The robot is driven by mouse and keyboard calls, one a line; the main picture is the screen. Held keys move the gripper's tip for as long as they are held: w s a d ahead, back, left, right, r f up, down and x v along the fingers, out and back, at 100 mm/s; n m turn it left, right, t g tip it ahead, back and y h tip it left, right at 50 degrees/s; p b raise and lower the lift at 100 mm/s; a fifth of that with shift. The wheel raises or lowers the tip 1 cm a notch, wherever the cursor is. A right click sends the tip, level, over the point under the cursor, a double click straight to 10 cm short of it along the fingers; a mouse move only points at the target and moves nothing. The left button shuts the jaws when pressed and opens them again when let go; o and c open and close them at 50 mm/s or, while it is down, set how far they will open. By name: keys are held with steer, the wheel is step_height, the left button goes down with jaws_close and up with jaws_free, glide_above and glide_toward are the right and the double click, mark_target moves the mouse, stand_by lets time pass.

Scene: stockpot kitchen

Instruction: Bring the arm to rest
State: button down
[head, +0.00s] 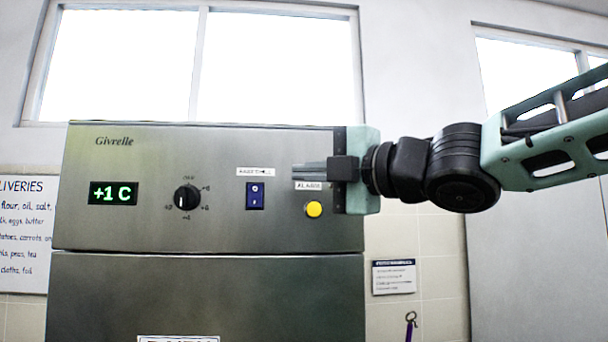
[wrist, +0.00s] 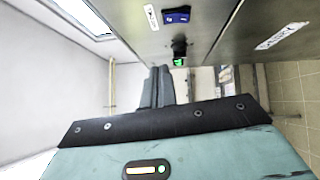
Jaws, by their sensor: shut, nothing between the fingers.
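My gripper (head: 308,171) is in front of the right part of a steel appliance panel (head: 140,220) in the head view, its fingers pointing left. The fingers are together and hold nothing. They also show as two grey fingers side by side in the wrist view (wrist: 157,88). My arm comes in from the right edge of the head view, stretched out roughly level. I cannot tell how far the fingers are from the panel.
The panel has a green display (head: 113,193) reading +1 C, a black knob (head: 187,197), a blue rocker switch (head: 255,196) and a yellow button (head: 314,209) just below my fingers. A whiteboard (head: 24,230) hangs at left, a small notice (head: 394,277) at right.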

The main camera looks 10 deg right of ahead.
stand_by(0.3)
steer(key=s+f+m+g+h+b, duration=0.2)
steer(key=f+m+g+h, duration=0.3)
steer(key=f, duration=1.1)
steer(key=s+f+m+h+b, duration=0.25)
steer(key=f+m, duration=0.55)
steer(key=f, duration=0.8)
steer(key=s+d+f+m+g+h+b, duration=0.1)
steer(key=s+d+f+m+g+h, duration=0.1)
steer(key=s+f, duration=0.7)
steer(key=s+d+f+m+g+h, duration=0.3)
steer(key=s+f+g, duration=0.3)
steer(key=s+f, duration=0.3)
steer(key=shift+s+d+f+m+g+b, duration=0.2)
steer(key=shift+s+d+m+g+b, duration=0.3)
steer(key=shift+m, duration=0.4)
steer(key=shift+d, duration=0.1)
